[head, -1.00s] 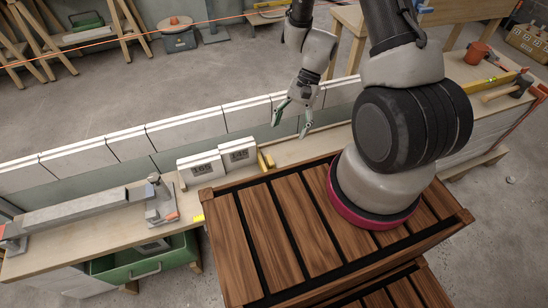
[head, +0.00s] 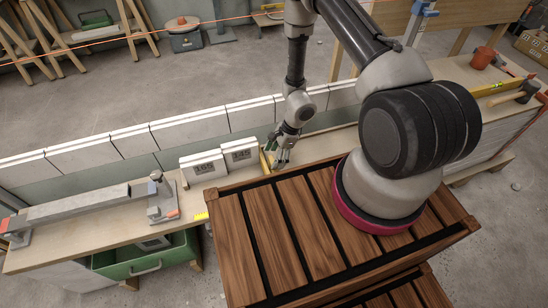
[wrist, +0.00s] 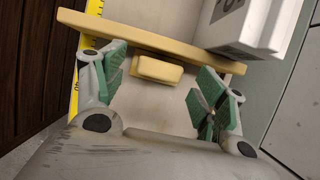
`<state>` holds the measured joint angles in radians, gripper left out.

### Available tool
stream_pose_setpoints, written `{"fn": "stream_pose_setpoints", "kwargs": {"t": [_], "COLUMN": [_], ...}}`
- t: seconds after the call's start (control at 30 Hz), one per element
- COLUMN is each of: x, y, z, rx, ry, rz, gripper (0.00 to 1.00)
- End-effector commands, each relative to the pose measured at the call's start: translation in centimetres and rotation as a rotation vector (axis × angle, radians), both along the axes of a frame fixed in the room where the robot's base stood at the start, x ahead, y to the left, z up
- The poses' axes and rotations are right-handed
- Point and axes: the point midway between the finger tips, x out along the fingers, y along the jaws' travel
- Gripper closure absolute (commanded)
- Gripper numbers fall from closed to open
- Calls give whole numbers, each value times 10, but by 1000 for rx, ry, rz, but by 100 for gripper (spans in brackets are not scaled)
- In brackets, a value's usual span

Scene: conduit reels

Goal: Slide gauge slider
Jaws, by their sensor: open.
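The gauge slider (wrist: 157,69) is a tan crossbar with a small raised block on its near side, seen in the wrist view. In the head view the slider (head: 264,162) stands beside the right-hand labelled white block, partly hidden by my gripper. My gripper (head: 277,157) is low over the bench, just right of the slider. In the wrist view my gripper (wrist: 161,84) is open, with its green-padded fingers on either side of the raised block. I cannot tell whether either finger touches it.
Two labelled white blocks (head: 203,167) stand left of the slider; one (wrist: 245,28) is close beyond the crossbar. A yellow scale (wrist: 90,35) runs along the bench edge. The wooden slatted crate (head: 262,238) is in front. A grey metal clamp rig (head: 95,205) lies left.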

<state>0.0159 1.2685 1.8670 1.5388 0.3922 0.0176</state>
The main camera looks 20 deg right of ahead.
Motion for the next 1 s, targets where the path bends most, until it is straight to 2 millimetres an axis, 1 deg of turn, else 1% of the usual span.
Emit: {"fn": "stream_pose_setpoints", "kwargs": {"t": [0.03, 0.13, 0.4, 0.57, 0.7, 0.77, 0.9, 1.0], "x": [0, 0, 0, 0, 0, 0, 0, 0], "y": [2, 4, 5, 5, 5, 5, 3, -5], "z": [-5, -10, -12, -12, -12, -11, -11, -11], "rx": [0, 0, 0, 0, 1, 1, 1, 1], "ry": [0, 0, -1, -1, -1, -1, -1, -1], "rz": [0, -1, 0, 0, 0, 0, 0, -1], "gripper": [29, 29, 29, 58, 83, 93, 93, 93]}}
